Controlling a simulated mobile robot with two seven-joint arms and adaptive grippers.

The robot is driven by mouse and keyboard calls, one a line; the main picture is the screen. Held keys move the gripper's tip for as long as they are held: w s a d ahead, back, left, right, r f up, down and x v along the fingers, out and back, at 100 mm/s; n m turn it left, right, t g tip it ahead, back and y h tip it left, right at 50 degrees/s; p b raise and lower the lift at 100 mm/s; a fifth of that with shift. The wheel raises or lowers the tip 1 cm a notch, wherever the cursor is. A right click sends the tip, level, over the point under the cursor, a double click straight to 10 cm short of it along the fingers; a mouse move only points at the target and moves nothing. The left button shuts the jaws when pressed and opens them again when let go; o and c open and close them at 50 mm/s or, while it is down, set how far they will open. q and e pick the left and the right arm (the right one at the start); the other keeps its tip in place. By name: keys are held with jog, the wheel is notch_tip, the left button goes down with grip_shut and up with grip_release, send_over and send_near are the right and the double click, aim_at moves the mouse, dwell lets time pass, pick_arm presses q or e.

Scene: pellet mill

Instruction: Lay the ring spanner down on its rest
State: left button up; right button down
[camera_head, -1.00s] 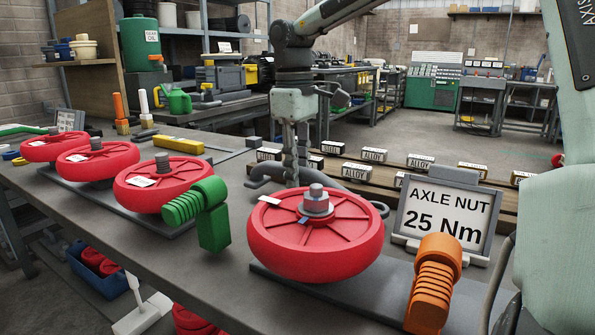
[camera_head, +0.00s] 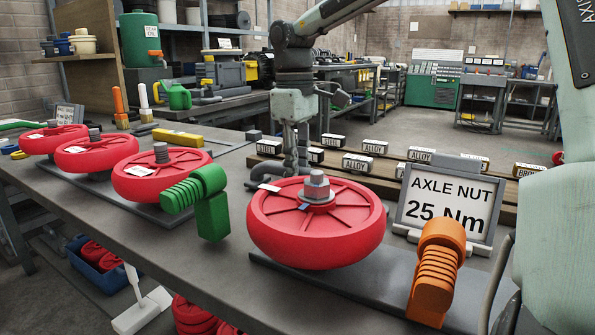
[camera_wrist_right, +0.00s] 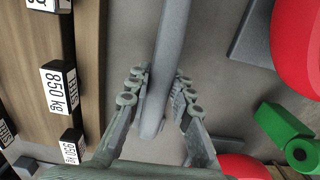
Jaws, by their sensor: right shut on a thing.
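The ring spanner (camera_wrist_right: 168,65) is a long smooth grey bar in the right wrist view, running from the top edge down between the fingers. My right gripper (camera_wrist_right: 157,95) is shut on it. In the head view my right gripper (camera_head: 294,160) points down behind the nearest red wheel. A grey part of the spanner (camera_head: 262,169) shows to its left, low over the bench; I cannot tell whether it touches. The wheel hides much of the spanner. I cannot make out the spanner's rest for certain. My left gripper is not in view.
The nearest red wheel (camera_head: 275,225) with its axle nut (camera_head: 317,185) stands in front of the gripper. A torque sign (camera_head: 449,203) is to the right. Labelled blocks (camera_head: 357,162) line a wooden strip behind. A green ridged object (camera_head: 210,212) and an orange one (camera_head: 437,270) stand at the front.

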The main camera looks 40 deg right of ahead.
jog(key=shift+f, duration=0.1)
jog(key=shift+f, duration=0.15)
jog(key=c, duration=0.7)
grip_release()
dwell(0.4)
jog(key=shift+w+r+p, duration=0.15)
jog(key=shift+r+p, duration=3)
jog(key=shift+r, duration=1.4)
